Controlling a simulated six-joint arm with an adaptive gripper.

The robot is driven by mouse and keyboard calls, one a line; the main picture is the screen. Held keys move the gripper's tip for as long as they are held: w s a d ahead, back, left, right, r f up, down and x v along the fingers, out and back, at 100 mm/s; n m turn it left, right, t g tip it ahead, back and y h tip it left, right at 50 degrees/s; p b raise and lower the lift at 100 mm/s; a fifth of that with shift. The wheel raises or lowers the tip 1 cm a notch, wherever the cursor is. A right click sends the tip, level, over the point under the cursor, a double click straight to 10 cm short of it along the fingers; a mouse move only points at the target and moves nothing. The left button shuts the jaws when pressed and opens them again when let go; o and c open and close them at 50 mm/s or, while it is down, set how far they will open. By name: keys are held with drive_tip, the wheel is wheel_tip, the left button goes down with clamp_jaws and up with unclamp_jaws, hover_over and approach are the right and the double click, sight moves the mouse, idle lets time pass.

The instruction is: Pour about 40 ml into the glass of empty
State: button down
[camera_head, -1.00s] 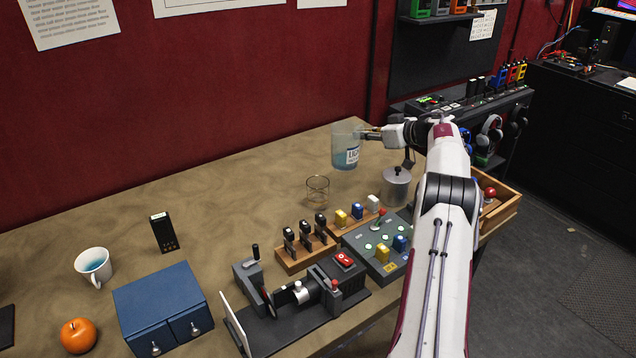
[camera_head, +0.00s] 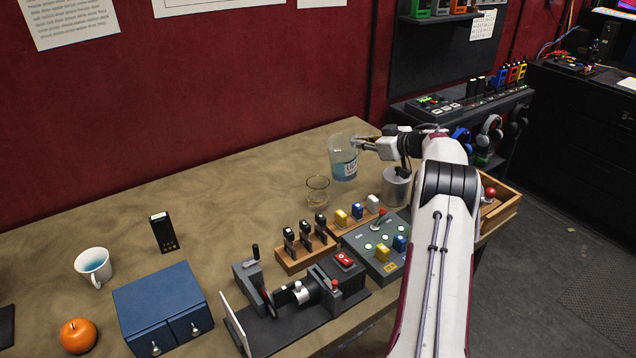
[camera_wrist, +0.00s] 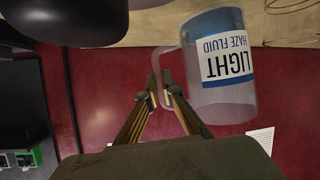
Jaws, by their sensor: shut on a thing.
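A clear jug (camera_head: 343,157) with blue liquid hangs from my gripper (camera_head: 366,143) at the back right of the table. In the wrist view the jug (camera_wrist: 222,72) carries a label reading "LIGHT HAZE FLUID", and my gripper (camera_wrist: 158,90) is shut on its handle. In the head view the jug is slightly tilted. A small clear glass (camera_head: 317,192) stands on the table just below and left of the jug, apart from it. It looks empty. Its rim (camera_wrist: 290,5) seems to show at the top of the wrist view.
A white cup (camera_head: 94,265) with blue liquid stands far left.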

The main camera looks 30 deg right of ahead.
sight(345, 134)
drive_tip(key=shift+s+a+n+h, duration=0.15)
drive_tip(key=shift+a+n+h, duration=0.25)
drive_tip(key=shift+a+n, duration=0.35)
drive_tip(key=shift+s+a+r+n+h, duration=0.1)
drive_tip(key=shift+a+r+n+h, duration=0.25)
drive_tip(key=shift+a, duration=0.2)
drive_tip(key=a+r+n, duration=0.1)
drive_tip(key=a+r+n+t+h, duration=0.1)
drive_tip(key=a+r, duration=0.1)
drive_tip(key=s+a+r+n+h, duration=0.1)
drive_tip(key=n, duration=0.1)
drive_tip(key=shift+a+r+t, duration=0.25)
drive_tip(key=shift+r+t, duration=0.15)
drive_tip(key=shift+s+a+r+n+t+h, duration=0.15)
drive_tip(key=shift+a+r+n+t+h, duration=0.35)
drive_tip(key=shift+a+r+n, duration=0.45)
drive_tip(key=shift+a+f+n, duration=0.15)
drive_tip(key=shift+a+n, duration=0.25)
drive_tip(key=shift+n, duration=0.15)
drive_tip(key=shift+s+a+r+n, duration=0.1)
drive_tip(key=shift+a+r+n, duration=0.15)
drive_tip(key=shift+r+n, duration=0.05)
